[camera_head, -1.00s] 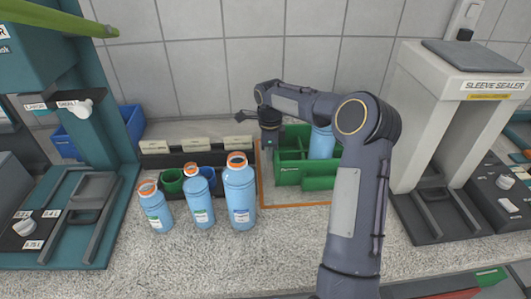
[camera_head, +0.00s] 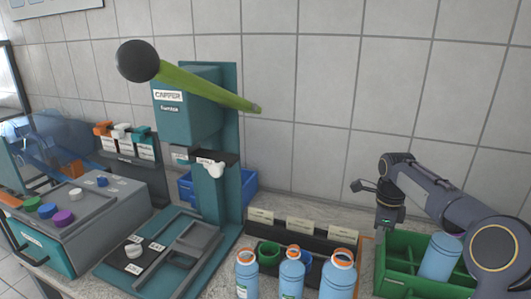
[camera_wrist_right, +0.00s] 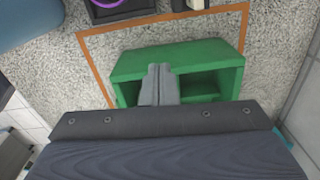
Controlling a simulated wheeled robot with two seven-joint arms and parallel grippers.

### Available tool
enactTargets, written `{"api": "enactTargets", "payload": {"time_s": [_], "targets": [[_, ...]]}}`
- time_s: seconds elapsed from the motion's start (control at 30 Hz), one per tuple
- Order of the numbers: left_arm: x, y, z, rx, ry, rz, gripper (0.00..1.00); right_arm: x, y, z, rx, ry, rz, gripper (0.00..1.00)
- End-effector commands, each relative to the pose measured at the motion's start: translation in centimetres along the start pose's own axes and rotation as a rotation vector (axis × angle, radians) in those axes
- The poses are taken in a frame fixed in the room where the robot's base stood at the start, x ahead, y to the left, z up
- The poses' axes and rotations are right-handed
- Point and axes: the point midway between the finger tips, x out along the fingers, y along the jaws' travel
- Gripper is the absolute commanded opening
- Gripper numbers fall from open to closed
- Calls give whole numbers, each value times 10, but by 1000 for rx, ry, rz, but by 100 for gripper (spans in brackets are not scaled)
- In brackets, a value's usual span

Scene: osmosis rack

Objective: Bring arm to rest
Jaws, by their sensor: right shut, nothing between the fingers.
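My right arm comes in from the right in the head view. My right gripper (camera_head: 387,228) points down at the left side of the green divided crate (camera_head: 393,287). In the right wrist view its two fingers (camera_wrist_right: 160,80) are together with nothing between them, in front of the same green crate (camera_wrist_right: 200,52). Whether they touch the crate I cannot tell. A blue bottle (camera_head: 440,258) stands in the crate, beside my arm. My left gripper is not in view.
A grey console (camera_head: 75,210) with coloured knobs is at far left.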

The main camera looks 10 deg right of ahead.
Motion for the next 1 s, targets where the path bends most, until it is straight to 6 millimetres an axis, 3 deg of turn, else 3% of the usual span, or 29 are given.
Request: {"api": "enactTargets", "payload": {"time_s": [0.17, 0.3, 0.47, 0.67, 0.8, 1.0], "targets": [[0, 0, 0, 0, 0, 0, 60, -34, 41, 4, -275, -34, -57, 0], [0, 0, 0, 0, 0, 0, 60, -57, 94, 3, -595, -70, -124, 0], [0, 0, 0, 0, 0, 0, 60, -68, 159, -3, -946, -105, -217, 0], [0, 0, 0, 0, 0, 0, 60, -59, 241, -12, -1353, -135, -365, 0], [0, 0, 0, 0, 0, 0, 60, -40, 294, -15, -1606, -143, -490, 0], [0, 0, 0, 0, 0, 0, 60, -13, 342, -14, -1849, -131, -639, 0]]}}
